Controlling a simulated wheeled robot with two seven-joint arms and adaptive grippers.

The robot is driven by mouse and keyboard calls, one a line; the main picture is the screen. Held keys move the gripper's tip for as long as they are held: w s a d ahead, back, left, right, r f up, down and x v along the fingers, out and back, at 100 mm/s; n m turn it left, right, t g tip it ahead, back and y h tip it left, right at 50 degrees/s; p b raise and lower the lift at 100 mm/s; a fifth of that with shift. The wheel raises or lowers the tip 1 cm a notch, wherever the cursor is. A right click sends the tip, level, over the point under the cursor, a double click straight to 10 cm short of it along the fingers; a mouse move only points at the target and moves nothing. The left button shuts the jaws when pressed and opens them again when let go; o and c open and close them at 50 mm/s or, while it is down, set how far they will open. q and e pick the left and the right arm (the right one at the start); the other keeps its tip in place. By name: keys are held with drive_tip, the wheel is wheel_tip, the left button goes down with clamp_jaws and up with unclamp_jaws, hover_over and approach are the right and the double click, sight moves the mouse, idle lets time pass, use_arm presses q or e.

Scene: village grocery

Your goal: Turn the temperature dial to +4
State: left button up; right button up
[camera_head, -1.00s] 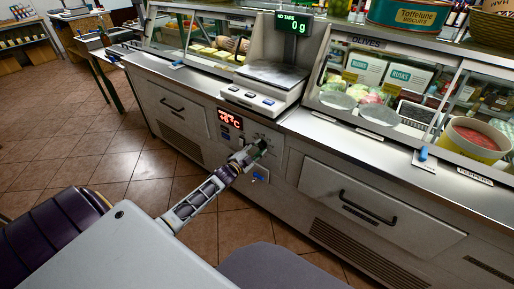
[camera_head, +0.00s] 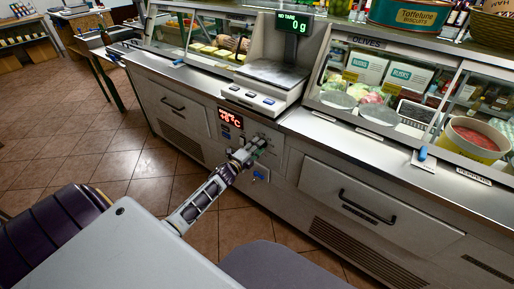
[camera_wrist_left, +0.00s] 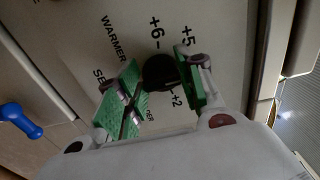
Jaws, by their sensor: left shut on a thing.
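The temperature dial, a dark round knob (camera_wrist_left: 159,72), shows in the left wrist view on a pale panel (camera_wrist_left: 100,60) with printed marks, among them +6, +5, +2 and WARMER. My left gripper (camera_wrist_left: 162,78) has its green finger pads on either side of the knob and is shut on it. I cannot tell where the dial points. In the head view my left gripper (camera_head: 255,149) reaches the panel at the counter front and hides the dial. A red lit display (camera_head: 231,119) sits just above left of it; its digits are hard to read. My right gripper is not in view.
A blue key or knob (camera_head: 260,176) sits below my gripper, and a blue-handled thing (camera_wrist_left: 20,120) shows in the wrist view. A scale (camera_head: 262,88) stands on the counter above. A drawer handle (camera_head: 366,208) is to the right. The tiled floor (camera_head: 70,150) at left is clear.

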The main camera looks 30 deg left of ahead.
use_arm(q)
drive_tip(key=shift+d+f, duration=0.1)
idle(0.3)
drive_tip(key=o, duration=1)
drive_tip(key=shift+s, duration=0.15)
drive_tip(key=shift+s+a, duration=0.2)
drive_tip(key=shift+s, duration=1.75)
drive_tip(key=shift+s+a, duration=0.15)
drive_tip(key=shift+s, duration=1.8)
drive_tip(key=shift+s+a, duration=0.2)
drive_tip(key=shift+s, duration=1.75)
